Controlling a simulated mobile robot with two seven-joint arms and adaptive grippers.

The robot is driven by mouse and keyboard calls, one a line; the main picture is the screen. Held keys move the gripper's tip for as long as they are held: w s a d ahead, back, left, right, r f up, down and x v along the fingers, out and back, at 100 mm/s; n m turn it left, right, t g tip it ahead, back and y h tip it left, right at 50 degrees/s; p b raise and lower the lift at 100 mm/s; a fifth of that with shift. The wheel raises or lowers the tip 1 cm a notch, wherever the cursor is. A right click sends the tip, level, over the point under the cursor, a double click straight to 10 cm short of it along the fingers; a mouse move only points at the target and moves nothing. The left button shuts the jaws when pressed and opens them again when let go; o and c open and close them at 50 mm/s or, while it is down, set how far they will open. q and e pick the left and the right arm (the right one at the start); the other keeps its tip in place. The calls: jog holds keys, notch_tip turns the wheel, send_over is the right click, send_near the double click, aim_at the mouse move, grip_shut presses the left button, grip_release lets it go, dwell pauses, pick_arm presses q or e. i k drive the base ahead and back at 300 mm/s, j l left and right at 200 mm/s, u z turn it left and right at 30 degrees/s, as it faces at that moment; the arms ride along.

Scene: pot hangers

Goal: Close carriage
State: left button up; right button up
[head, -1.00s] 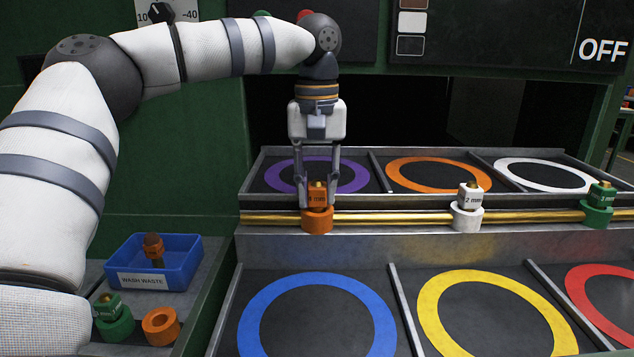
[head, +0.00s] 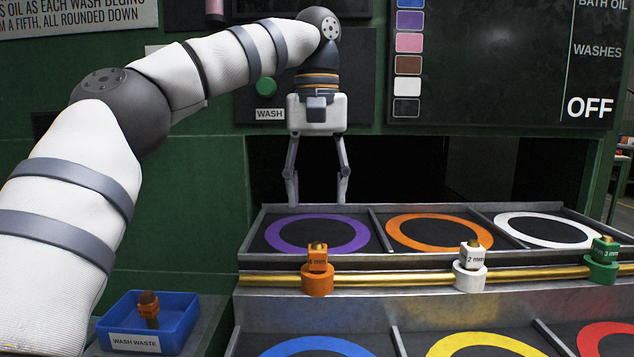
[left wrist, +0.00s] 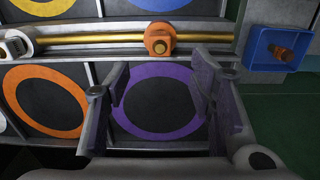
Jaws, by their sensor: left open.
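My left gripper (head: 318,200) hangs fingers down, open and empty, above the far edge of the tray section with the purple ring (head: 318,234). In the left wrist view, my open fingers (left wrist: 160,90) stand either side of that purple ring. An orange hanger block marked 4 mm (head: 317,270) sits on the brass rail (head: 390,276) in front of the gripper, apart from it; it also shows in the left wrist view (left wrist: 159,40). A white block (head: 470,268) and a green block (head: 603,263) sit further right on the rail. I cannot make out which part is the carriage.
A blue WASH WASTE bin (head: 180,318) holding a brown piece stands at lower left. A green WASH button (head: 265,87) is on the wall panel. A dark opening (head: 400,170) lies behind the tray. The display (head: 510,60) reads OFF.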

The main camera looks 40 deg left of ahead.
aim_at(394, 283)
jog(key=k+l, duration=0.55)
jog(key=l, duration=0.2)
jog(key=k+l, duration=0.6)
jog(key=l, duration=0.1)
